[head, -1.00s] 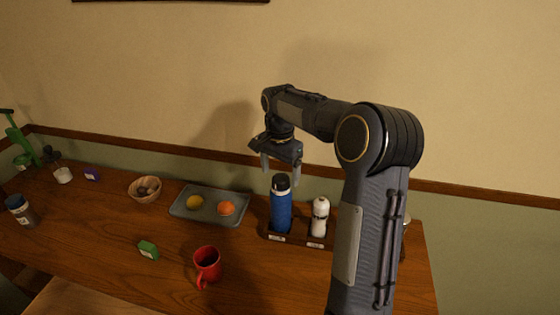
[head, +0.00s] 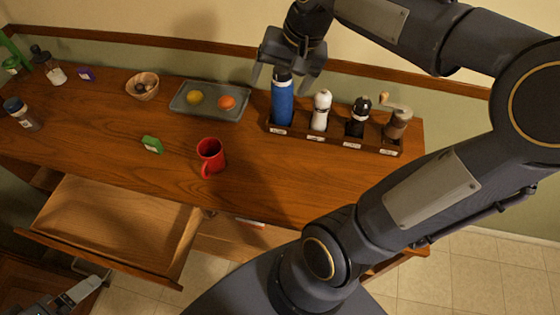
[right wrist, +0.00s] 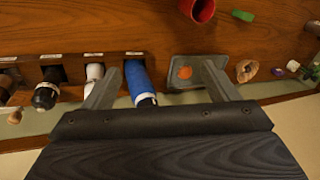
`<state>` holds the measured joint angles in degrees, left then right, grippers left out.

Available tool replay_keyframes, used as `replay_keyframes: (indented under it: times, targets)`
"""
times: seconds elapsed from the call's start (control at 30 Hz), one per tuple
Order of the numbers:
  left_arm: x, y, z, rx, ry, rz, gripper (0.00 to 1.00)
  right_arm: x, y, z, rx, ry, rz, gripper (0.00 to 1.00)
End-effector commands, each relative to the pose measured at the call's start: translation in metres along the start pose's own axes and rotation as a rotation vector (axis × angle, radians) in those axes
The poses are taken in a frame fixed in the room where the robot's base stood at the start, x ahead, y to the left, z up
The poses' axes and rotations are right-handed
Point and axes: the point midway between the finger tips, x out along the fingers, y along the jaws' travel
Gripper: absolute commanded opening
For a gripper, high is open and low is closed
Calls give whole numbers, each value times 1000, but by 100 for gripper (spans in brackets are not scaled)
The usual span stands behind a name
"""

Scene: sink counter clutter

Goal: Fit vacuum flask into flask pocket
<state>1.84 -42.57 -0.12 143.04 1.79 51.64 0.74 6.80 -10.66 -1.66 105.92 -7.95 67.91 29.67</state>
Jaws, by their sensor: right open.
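The vacuum flask (head: 282,104) is blue with a black cap. It stands upright in the leftmost pocket of a dark wooden rack (head: 330,140), which I take to be the flask pocket. In the right wrist view the flask (right wrist: 138,80) shows in its pocket between my finger lines, nearer the left finger. My right gripper (head: 283,80) is open above the flask, its fingers on either side of the cap and apart from it. My left gripper (head: 72,294) shows only partly at the lower left edge; its jaws cannot be made out.
The rack also holds a white bottle (head: 321,108), a dark mill (head: 358,115) and a crank grinder (head: 397,120). A grey tray (head: 180,105) with fruit lies left of the flask. A drawer (head: 110,228) is open below.

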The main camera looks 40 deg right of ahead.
Motion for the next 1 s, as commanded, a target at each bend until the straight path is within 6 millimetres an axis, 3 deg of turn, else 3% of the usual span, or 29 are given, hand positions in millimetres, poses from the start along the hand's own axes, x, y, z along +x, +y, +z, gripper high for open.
replay_keyframes:
  times: [0.03, 0.2, 0.4, 0.6, 1.0]
  targets:
    - [0, 0, 0, 0, 0, 0, 85, 0, 2, 25, -69, 15, -38, 81]
    - [0, 0, 0, 0, 0, 0, 85, 15, 9, 99, -302, 69, -148, 81]
    - [0, 0, 0, 0, 0, 0, 85, 38, 17, 153, -477, 128, -221, 81]
    - [0, 0, 0, 0, 0, 0, 85, 48, 20, 168, -529, 146, -238, 81]
    - [0, 0, 0, 0, 0, 0, 85, 47, 20, 167, -528, 144, -237, 81]
